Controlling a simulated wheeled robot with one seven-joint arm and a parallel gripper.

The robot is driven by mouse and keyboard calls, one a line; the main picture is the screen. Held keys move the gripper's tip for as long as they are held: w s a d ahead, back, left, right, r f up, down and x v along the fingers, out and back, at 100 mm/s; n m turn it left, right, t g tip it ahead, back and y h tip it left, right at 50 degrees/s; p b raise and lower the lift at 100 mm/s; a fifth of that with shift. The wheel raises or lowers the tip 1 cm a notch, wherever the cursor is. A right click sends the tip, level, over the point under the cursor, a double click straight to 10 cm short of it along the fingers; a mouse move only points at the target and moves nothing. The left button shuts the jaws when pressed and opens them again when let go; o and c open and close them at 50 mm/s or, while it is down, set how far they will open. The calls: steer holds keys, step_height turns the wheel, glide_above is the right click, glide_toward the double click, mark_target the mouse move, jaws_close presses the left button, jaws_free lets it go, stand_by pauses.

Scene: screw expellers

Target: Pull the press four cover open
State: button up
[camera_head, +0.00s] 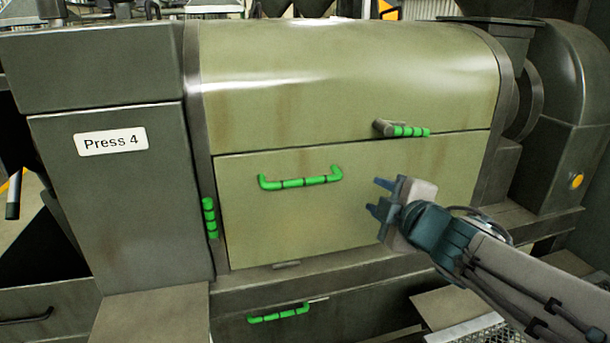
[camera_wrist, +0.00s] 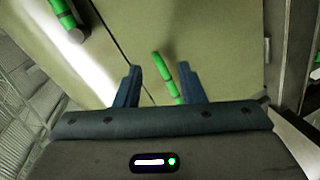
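Press 4 has a dull green front cover (camera_head: 340,225) that looks closed, its edges against the frame. The cover carries a green bar handle (camera_head: 300,182) near its upper left. My gripper (camera_head: 377,197) is in front of the cover, to the right of this handle in the head view. Its two fingers are apart and empty. In the wrist view the green handle (camera_wrist: 164,72) shows beyond and between the open fingertips (camera_wrist: 160,72), partly behind the right finger. I cannot tell the exact gap to it. The "Press 4" label (camera_head: 111,141) is on the grey panel at left.
A green-gripped latch (camera_head: 410,131) sticks out above the cover's right part. An upright green grip (camera_head: 210,217) is at its left edge. A lower panel has another green handle (camera_head: 278,313). A grey round housing (camera_head: 567,95) stands at right.

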mark_target(306, 183)
steer(key=s+a+r+n+g+y, duration=0.1)
steer(key=s+a+n+g+y, duration=0.1)
steer(key=a+n+y, duration=0.4)
steer(key=shift+n+h, duration=0.4)
steer(key=shift+n, duration=0.3)
steer(key=x, duration=1.3)
jaws_close()
